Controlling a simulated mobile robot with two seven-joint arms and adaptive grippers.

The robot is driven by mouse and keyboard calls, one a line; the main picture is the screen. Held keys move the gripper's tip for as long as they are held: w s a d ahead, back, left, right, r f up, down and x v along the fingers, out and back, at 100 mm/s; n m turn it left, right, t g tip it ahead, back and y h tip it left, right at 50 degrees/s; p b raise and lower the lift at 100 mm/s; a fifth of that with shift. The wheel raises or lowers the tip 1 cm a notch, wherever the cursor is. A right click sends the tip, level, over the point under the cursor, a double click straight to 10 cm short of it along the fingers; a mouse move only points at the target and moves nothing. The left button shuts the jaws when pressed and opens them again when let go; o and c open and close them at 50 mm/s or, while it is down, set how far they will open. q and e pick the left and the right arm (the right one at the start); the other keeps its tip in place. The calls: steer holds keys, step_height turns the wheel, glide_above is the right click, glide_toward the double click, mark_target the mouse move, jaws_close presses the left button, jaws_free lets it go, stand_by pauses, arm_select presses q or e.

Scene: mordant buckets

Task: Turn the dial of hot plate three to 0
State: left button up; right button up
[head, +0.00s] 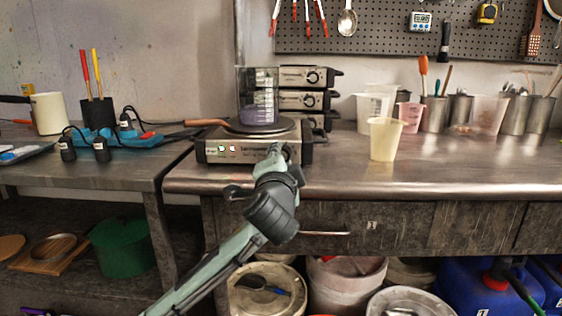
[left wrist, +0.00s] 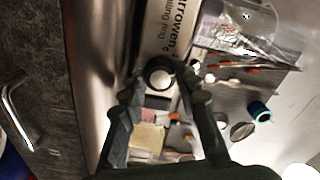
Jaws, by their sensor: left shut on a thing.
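A steel hot plate (head: 222,156) stands at the bench's front left edge, with lit indicators on its front panel. A clear beaker with purplish liquid (head: 258,105) stands on its round top. No number three is legible on it. My left gripper (head: 275,156) is at the right part of its front panel and hides the dial in the head view. In the left wrist view, the round dial (left wrist: 159,73) sits between the fingertips of my left gripper (left wrist: 160,82), which is shut on it. The dial's setting cannot be read. My right gripper is not in view.
More hot plates (head: 304,77) are stacked behind. A brown-handled pan-like tool (head: 205,122) reaches the plate's left side. A cream plastic beaker (head: 384,139) stands to the right on the bench. Buckets (head: 266,288) stand below. The bench front at right is clear.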

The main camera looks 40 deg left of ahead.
arm_select(q)
steer(key=n, duration=0.3)
steer(key=shift+f, duration=0.1)
steer(key=n, duration=0.3)
steer(key=shift+n, duration=0.3)
steer(key=n, duration=0.4)
steer(key=shift+d, duration=0.1)
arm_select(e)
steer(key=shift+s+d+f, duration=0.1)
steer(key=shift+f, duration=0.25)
arm_select(q)
steer(key=o, duration=1.2)
steer(key=shift+c, duration=0.2)
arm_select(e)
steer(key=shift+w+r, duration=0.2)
